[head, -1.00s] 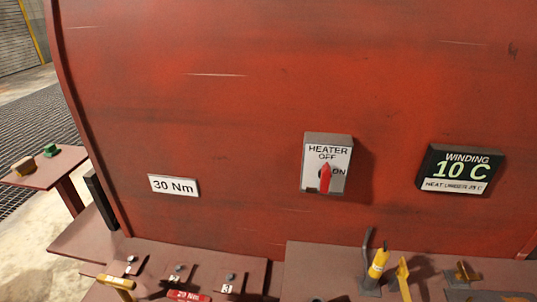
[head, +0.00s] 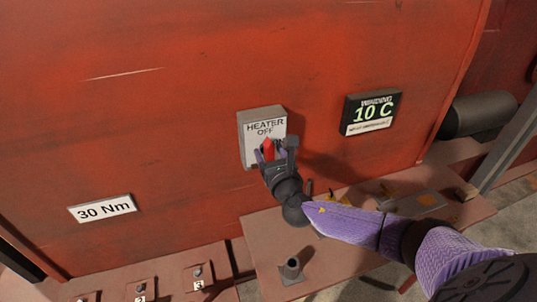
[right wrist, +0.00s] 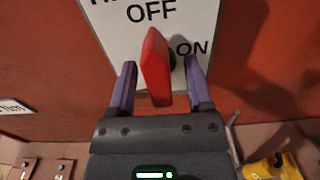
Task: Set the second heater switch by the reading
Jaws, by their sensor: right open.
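The heater switch (head: 262,118) is a grey-white box on the red casing, with OFF at its top and ON at its right. Its red handle (head: 267,147) points up towards OFF. My right gripper (head: 275,149) is open in front of the switch. In the right wrist view, the red handle (right wrist: 156,75) stands between its two purple fingers, with gaps showing on both sides. The winding display (head: 372,113), right of the switch, reads 10 C; its small lower line is not clearly legible. My left gripper is not in view.
A 30 Nm plate (head: 102,208) is on the casing at lower left. Below are brown ledges with numbered posts (head: 198,272) and a small dark socket (head: 291,268). The casing face around the switch is flat and clear.

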